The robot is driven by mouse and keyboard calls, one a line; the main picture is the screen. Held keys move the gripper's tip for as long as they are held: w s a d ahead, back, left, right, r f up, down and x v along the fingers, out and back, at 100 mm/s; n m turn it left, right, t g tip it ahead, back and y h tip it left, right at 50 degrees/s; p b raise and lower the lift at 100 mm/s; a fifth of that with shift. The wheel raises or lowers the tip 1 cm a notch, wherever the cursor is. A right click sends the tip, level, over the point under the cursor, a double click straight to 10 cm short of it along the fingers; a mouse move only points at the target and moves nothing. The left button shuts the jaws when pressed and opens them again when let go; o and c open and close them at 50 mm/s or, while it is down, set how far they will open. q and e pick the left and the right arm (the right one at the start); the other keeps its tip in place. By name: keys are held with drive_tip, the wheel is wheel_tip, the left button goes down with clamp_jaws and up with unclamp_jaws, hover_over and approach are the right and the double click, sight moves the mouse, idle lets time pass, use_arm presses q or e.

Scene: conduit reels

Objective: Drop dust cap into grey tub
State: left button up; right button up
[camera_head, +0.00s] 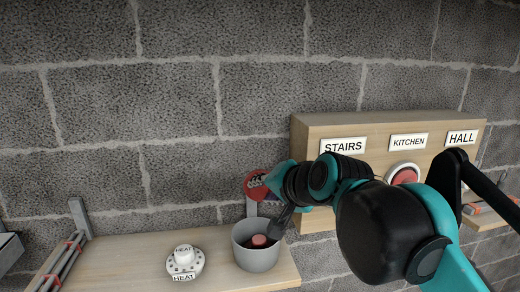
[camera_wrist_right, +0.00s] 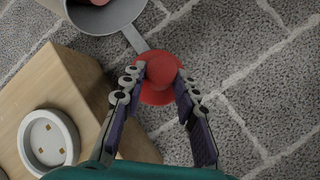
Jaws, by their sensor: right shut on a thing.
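The red dust cap (camera_head: 250,188) is held in my right gripper (camera_head: 261,182), above the back rim of the grey tub and apart from it. In the right wrist view, both fingers of the right gripper (camera_wrist_right: 160,78) close on the cap (camera_wrist_right: 160,92). The grey tub (camera_head: 256,262) stands at the shelf's right end with another red piece (camera_head: 259,241) inside. The tub shows in part in the right wrist view (camera_wrist_right: 100,18), up and left of the cap. My left gripper is not in view.
A wooden board with STAIRS (camera_head: 343,145), KITCHEN (camera_head: 409,141) and HALL (camera_head: 461,138) labels is at right, partly hidden by my right arm. A red cap (camera_head: 405,176) sits under KITCHEN. A white HEAT fitting (camera_head: 184,263) lies on the shelf (camera_head: 125,258), left of the tub.

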drive_tip(key=f+b, duration=0.1)
drive_tip(key=s+f+b, duration=0.1)
drive_tip(key=f+b, duration=0.1)
drive_tip(key=s+d+f+b, duration=0.1)
drive_tip(key=f, duration=0.1)
drive_tip(key=shift+f, duration=0.15)
drive_tip(key=o, duration=1.1)
drive_tip(key=shift+w+a+f, duration=0.1)
drive_tip(key=shift+w, duration=0.15)
drive_tip(key=shift+c, duration=0.2)
drive_tip(key=shift+o, duration=0.7)
drive_tip(key=shift+w+a, duration=0.1)
drive_tip(key=shift+w, duration=0.05)
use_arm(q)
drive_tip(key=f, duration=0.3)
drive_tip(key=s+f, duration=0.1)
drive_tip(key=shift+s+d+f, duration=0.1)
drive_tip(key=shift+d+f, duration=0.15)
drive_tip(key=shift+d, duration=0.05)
use_arm(e)
drive_tip(key=v, duration=1.2)
